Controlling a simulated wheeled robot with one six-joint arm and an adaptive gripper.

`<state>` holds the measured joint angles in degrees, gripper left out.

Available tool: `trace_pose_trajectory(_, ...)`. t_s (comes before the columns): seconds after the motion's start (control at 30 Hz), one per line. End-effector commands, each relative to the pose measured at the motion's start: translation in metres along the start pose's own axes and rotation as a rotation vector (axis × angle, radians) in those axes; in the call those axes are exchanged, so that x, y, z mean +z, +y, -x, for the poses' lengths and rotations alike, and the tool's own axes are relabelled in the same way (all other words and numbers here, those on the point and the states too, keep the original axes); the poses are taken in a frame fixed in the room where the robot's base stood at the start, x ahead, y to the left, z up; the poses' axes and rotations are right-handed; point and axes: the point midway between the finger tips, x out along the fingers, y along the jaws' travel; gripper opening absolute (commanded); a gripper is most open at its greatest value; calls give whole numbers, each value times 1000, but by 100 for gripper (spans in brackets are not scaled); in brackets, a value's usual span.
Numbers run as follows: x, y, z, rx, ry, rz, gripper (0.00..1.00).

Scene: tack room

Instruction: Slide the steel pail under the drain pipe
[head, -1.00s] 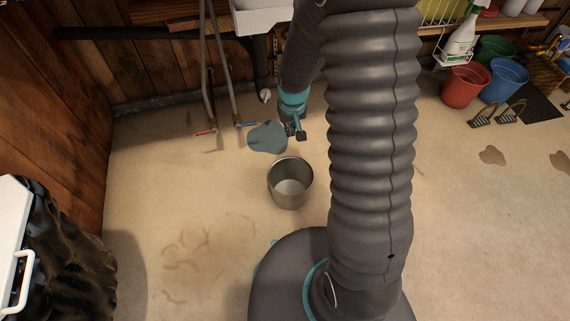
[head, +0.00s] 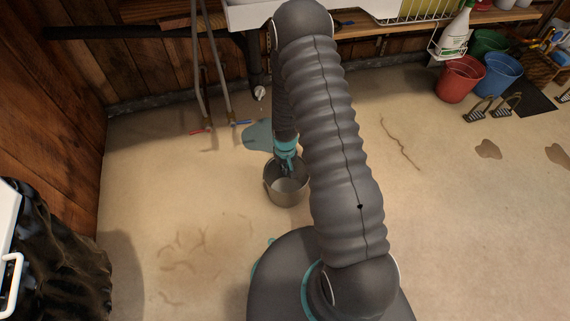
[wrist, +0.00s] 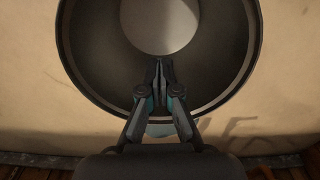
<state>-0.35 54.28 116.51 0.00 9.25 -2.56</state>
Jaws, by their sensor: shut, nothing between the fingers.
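The steel pail (head: 287,199) stands upright on the floor in the head view, between my base and the back wall. The drain pipe (head: 256,72) comes down under the sink, with a pale end above the floor, behind and left of the pail. My gripper (head: 286,172) points down at the pail's far side. In the wrist view my gripper (wrist: 159,64) is shut and empty, its fingertips over the pail's opening (wrist: 98,50) near the rim. I cannot tell how far they reach inside. My arm hides part of the far rim.
A blue-grey puddle (head: 258,134) lies behind the pail. Red (head: 460,80) and blue (head: 502,76) buckets stand far right. The floor left of the pail is clear.

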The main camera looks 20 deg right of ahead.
Motion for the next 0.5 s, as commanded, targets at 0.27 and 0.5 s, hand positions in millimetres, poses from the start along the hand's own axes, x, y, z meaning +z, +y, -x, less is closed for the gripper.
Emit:
trace_pose_trajectory(0.27, 0, 0, -52, 0, -2, 0, 0)
trace_pose_trajectory(0.5, -30, 0, -52, 0, 2, 0, 0)
